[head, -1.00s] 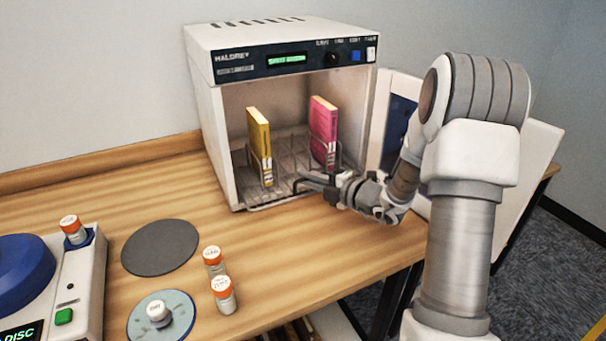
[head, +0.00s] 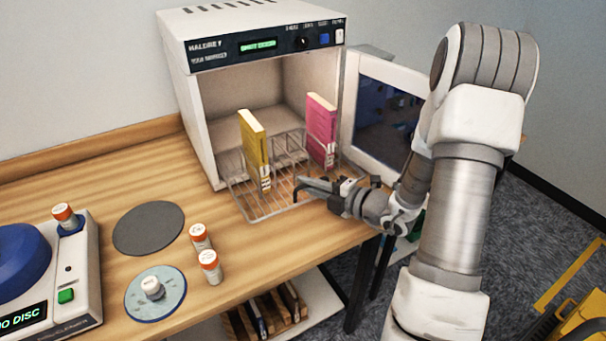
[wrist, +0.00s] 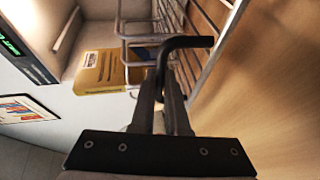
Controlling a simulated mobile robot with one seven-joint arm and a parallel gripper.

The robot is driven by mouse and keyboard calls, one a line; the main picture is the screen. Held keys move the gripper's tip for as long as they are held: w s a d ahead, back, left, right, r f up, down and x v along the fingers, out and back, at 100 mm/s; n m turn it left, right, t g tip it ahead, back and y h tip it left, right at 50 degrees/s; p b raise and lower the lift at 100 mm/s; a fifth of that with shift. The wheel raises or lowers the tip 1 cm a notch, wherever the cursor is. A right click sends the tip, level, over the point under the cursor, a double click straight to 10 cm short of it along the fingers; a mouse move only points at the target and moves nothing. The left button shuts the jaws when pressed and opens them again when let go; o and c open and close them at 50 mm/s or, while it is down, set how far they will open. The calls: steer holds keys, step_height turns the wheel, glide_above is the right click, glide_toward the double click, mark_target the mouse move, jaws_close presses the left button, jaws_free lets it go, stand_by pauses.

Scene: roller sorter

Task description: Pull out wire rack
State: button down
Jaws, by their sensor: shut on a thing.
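The wire rack (head: 262,212) sticks well out of the white cabinet (head: 198,125), over the wooden table. A yellow book (head: 254,145) and a pink book (head: 321,130) stand upright in it. My gripper (head: 302,187) is at the rack's front right side, shut on the rack. In the wrist view my gripper (wrist: 168,85) has its narrow fingers close together, with a dark bent piece across their tips by the rack wires (wrist: 205,62). The yellow book (wrist: 106,70) shows beyond. The exact contact on the wire is hard to make out.
The cabinet door (head: 388,105) stands open at the right, behind my arm. The table's front edge is close to my gripper.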

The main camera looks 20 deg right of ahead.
steer(key=shift+s+d, duration=0.1)
steer(key=shift+s, duration=0.5)
steer(key=c, duration=0.9)
jaws_free()
steer(key=p+v, duration=0.2)
steer(key=v, duration=1.5)
steer(key=shift+s+d, duration=0.15)
steer(key=shift+s, duration=0.05)
